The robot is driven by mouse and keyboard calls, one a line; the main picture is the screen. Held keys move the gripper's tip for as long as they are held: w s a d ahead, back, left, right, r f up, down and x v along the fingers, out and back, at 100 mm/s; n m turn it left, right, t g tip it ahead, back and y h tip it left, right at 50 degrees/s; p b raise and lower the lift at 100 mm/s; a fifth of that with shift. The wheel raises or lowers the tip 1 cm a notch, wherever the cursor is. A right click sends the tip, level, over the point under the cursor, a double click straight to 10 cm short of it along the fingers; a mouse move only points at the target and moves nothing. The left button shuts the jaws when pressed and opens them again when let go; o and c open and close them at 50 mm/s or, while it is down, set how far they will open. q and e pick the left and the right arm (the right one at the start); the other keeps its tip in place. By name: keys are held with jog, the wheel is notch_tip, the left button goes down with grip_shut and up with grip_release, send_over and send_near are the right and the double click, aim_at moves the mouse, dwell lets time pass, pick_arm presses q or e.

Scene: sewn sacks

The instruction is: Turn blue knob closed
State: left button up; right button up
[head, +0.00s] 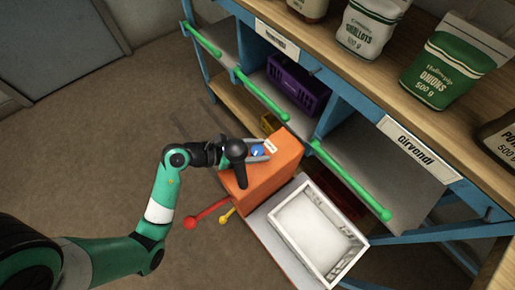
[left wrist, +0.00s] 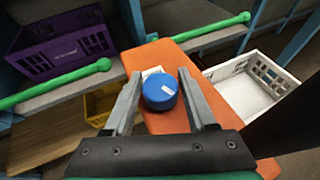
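The blue knob (left wrist: 160,90) sits on top of an orange box (left wrist: 158,52) and carries a small white mark. In the head view the blue knob (head: 257,152) is partly hidden by my gripper, on the orange box (head: 285,165). My left gripper (left wrist: 158,84) is open, with one finger on each side of the knob. A gap shows at the left finger; whether the right finger touches the knob I cannot tell. My right gripper is not in view.
A white crate (head: 288,238) stands beside the orange box. A red lever (head: 206,215) and a yellow lever (head: 227,213) stick out of the box's side. Green rails (head: 262,96) run along the blue shelf, which holds a purple crate (head: 298,85) and sacks (head: 455,62).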

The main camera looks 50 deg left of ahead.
pick_arm(q)
grip_shut()
jog(key=shift+a+r+m+g+h+p, duration=0.15)
jog(key=shift+m+g+h+p, duration=0.15)
jog(key=shift+m+h+p, duration=0.45)
jog(key=shift+m+g+h, duration=0.4)
jog(key=shift+m+h, duration=0.15)
jog(key=shift+f+m+g+h+b, duration=0.25)
jog(key=shift+m+g+h+b, duration=0.15)
jog(key=shift+m+g+h, duration=0.4)
jog(key=shift+m, duration=0.3)
jog(key=shift+o, duration=2.3)
grip_release()
jog(key=shift+r, duration=0.1)
